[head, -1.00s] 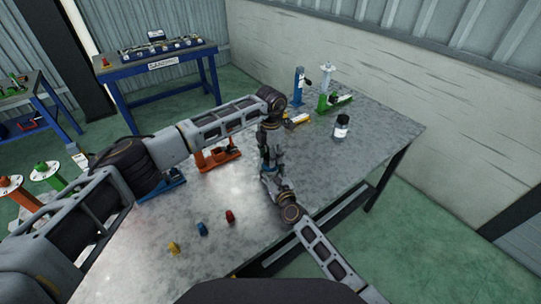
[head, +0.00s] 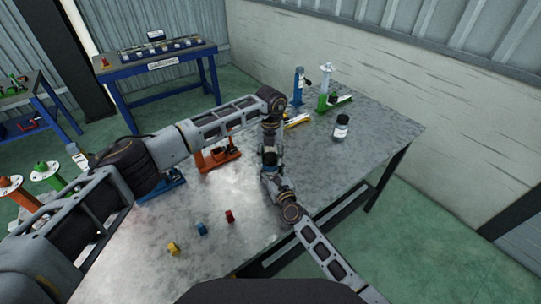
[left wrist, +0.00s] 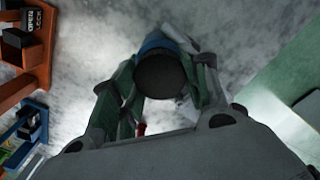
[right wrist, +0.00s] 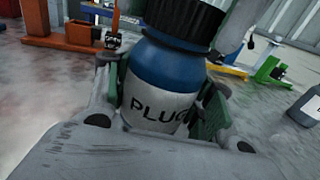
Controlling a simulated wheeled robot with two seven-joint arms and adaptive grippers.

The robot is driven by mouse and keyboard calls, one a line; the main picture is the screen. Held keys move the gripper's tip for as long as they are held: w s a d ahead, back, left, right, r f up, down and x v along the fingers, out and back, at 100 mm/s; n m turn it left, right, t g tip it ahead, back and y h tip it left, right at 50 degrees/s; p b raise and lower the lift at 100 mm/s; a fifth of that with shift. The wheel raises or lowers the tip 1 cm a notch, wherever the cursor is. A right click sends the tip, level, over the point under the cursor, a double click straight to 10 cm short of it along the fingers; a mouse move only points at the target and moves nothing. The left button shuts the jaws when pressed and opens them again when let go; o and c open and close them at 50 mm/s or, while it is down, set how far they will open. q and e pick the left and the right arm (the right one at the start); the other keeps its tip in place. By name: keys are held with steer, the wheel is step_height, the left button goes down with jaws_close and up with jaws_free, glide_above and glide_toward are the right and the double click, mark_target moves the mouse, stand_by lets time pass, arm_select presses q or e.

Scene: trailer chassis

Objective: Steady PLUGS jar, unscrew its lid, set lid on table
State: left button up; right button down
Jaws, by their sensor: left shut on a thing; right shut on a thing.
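The PLUGS jar (right wrist: 155,95) is blue with a white label and stands roughly upright in the right wrist view. Its black lid (right wrist: 186,18) sits on top, partly cut off by the frame edge. My right gripper (right wrist: 160,112) is shut around the jar's body, a finger on each side. In the left wrist view the lid (left wrist: 160,75) is a black disc with blue jar showing behind it. My left gripper (left wrist: 163,88) is shut on the lid. In the head view the arms mostly hide the jar; I cannot tell whether its base touches the table.
Red (head: 230,216), blue (head: 201,229) and yellow (head: 173,249) plugs lie at the table's front. A second dark jar (head: 341,128) stands at the right. An orange fixture (head: 217,156), a blue post (head: 299,88) and a green clamp (head: 325,95) stand further back.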

mark_target(270, 156)
arm_select(q)
steer(key=n, duration=0.5)
steer(key=shift+w+n, duration=0.1)
steer(key=shift+n, duration=0.2)
steer(key=n, duration=0.5)
steer(key=shift+n, duration=0.4)
steer(key=shift+r, duration=1.25)
stand_by(0.6)
steer(key=shift+r, duration=1.9)
arm_select(e)
steer(key=c, duration=0.5)
jaws_free()
steer(key=shift+s, duration=0.15)
